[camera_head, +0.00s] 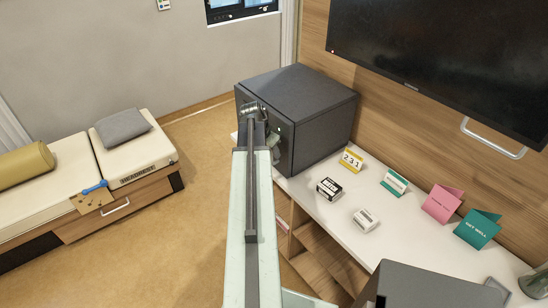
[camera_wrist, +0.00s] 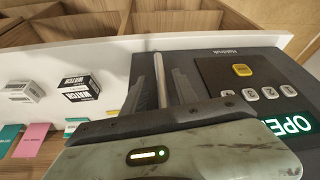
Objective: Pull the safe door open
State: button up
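The dark grey safe (camera_head: 315,105) stands on the white counter by the wood wall. Its door front faces left in the head view and is seen at a steep angle; the door looks closed. In the wrist view the door face (camera_wrist: 225,68) bears a keypad with a yellow button and a lit green OPEN display (camera_wrist: 292,124). A silver bar handle (camera_wrist: 158,75) stands out at its left side. My gripper (camera_wrist: 160,88) is at the handle, one dark finger on each side of the bar. The fingers look apart; firm contact is not visible.
On the counter (camera_head: 335,222) lie two small boxes (camera_head: 329,188), a yellow number card (camera_head: 351,160) and several folded cards (camera_head: 442,203). A wall screen (camera_head: 440,60) hangs above. A bench (camera_head: 130,160) stands at left, with free floor (camera_head: 200,190) between.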

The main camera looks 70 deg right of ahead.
jog(key=shift+d+f, duration=0.2)
jog(key=shift+f, duration=0.45)
jog(key=shift+s+r, duration=0.1)
jog(key=shift+r, duration=0.05)
jog(key=shift+c, duration=0.2)
grip_shut()
dwell(0.5)
